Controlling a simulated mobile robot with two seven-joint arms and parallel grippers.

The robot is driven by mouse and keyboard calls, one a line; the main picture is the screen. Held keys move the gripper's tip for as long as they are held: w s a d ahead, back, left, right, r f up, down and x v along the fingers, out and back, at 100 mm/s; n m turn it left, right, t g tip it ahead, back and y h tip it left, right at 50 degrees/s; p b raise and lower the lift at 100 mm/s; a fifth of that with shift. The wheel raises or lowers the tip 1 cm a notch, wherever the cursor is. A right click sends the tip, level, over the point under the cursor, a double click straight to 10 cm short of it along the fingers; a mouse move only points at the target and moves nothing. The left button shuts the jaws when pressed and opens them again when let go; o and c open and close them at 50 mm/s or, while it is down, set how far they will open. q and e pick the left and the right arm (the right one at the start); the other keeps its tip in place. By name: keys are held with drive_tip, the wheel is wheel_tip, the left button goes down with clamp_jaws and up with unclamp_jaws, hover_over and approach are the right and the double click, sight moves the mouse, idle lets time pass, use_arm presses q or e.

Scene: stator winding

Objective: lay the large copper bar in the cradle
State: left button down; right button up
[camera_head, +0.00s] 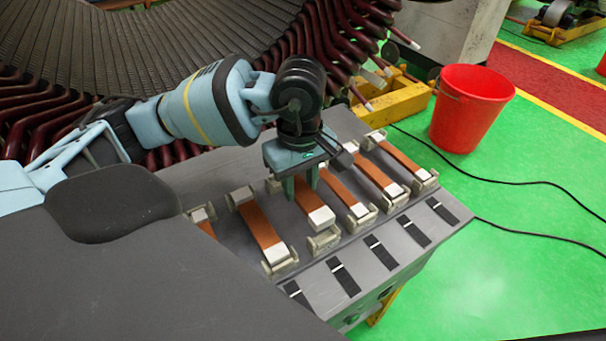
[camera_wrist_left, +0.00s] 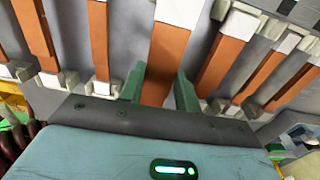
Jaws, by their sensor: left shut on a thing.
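The large copper bar (camera_head: 307,200) is orange-brown with a white end and is wider than its neighbours. My left gripper (camera_head: 300,184) is shut on it, with one green finger on each side. In the left wrist view the bar (camera_wrist_left: 167,45) runs away between the fingers (camera_wrist_left: 160,80). A pale cradle block (camera_head: 323,238) shows just below the bar's white near end. The bar's near end looks raised above this block, but I cannot tell the gap exactly. My right gripper is not in view.
Other copper bars lie in pale cradles on both sides, such as one at left (camera_head: 257,222) and one at right (camera_head: 398,157). Black strips (camera_head: 343,276) line the grey table's front edge. A red bucket (camera_head: 471,105) stands on the green floor. The large stator (camera_head: 180,45) is behind.

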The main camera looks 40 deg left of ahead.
sight(300, 188)
use_arm(q)
wheel_tip(300, 188, down, 2)
drive_tip(key=shift+f+b, duration=0.15)
drive_tip(key=shift+b, duration=0.4)
drive_tip(key=shift+f+b, duration=0.4)
drive_tip(key=shift+f, duration=0.3)
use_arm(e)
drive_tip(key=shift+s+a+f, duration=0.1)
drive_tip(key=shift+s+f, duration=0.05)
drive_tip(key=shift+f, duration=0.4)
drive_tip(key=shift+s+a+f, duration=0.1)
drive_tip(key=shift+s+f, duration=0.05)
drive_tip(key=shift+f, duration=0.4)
use_arm(q)
drive_tip(key=c, duration=1.3)
unclamp_jaws()
drive_tip(key=o, duration=0.4)
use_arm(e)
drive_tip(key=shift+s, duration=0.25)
use_arm(q)
wheel_tip(300, 188, up, 8)
drive_tip(key=shift+f, duration=0.1)
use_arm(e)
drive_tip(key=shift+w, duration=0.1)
